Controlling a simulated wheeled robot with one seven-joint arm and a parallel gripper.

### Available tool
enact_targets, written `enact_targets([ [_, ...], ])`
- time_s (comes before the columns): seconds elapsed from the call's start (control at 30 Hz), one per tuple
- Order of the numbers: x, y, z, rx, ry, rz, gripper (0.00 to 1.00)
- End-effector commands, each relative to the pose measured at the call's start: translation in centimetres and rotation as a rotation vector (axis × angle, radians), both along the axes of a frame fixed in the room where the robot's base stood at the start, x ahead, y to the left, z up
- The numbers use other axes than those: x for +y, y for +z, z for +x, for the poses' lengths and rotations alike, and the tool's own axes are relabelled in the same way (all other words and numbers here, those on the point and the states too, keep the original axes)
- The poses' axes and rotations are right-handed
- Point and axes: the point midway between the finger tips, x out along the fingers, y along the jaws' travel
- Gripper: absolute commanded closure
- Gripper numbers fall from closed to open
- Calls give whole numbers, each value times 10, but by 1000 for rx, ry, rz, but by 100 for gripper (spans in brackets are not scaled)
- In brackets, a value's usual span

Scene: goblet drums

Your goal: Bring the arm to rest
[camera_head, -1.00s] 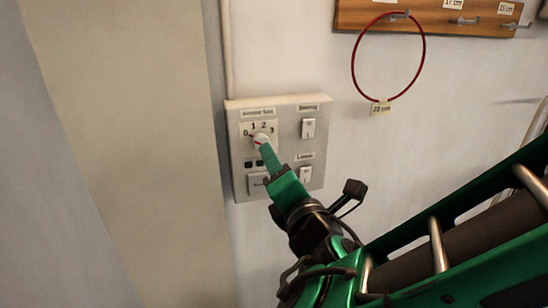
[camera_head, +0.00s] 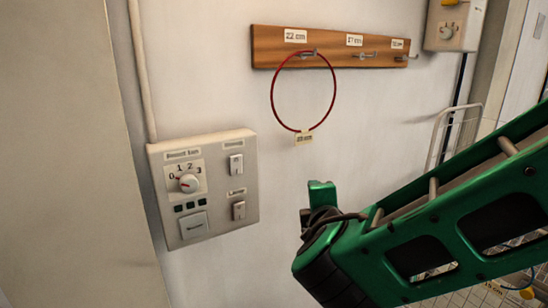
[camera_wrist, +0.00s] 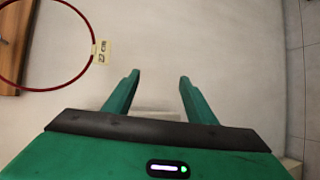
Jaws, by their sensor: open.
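My gripper (camera_wrist: 158,95) shows in the wrist view with its two green fingers apart and nothing between them. In the head view my green arm reaches in from the right, and the gripper end (camera_head: 321,193) is in front of the white wall, right of the switch panel and apart from it. The fingers are mostly hidden there. The panel (camera_head: 203,186) has a round white dial (camera_head: 188,183) with a red mark, under the numbers 0 to 3. The red mark points to the left, near 0.
A red ring (camera_head: 272,92) with a 22 cm tag hangs from a wooden hook rail (camera_head: 268,47). It also shows in the wrist view (camera_wrist: 88,67). A control box (camera_head: 452,28) is at the upper right. A white wire rack (camera_head: 436,140) stands behind my arm.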

Motion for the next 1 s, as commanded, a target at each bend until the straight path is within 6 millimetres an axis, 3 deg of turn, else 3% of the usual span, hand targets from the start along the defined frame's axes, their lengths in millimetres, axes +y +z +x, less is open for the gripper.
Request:
enact_targets([
  [0.03,-37,-5,5,41,-98,55,49],
  [0.23,-162,-40,-11,214,-486,307,49],
  [0.4,-247,-67,-57,337,-824,549,49],
  [0.5,-282,-81,-93,398,-1014,693,49],
  [0.7,-323,-98,-172,504,-1376,980,49],
  [0.9,-329,-101,-246,593,-1676,1234,49],
  [1.0,-325,-99,-270,627,-1775,1319,49],
])
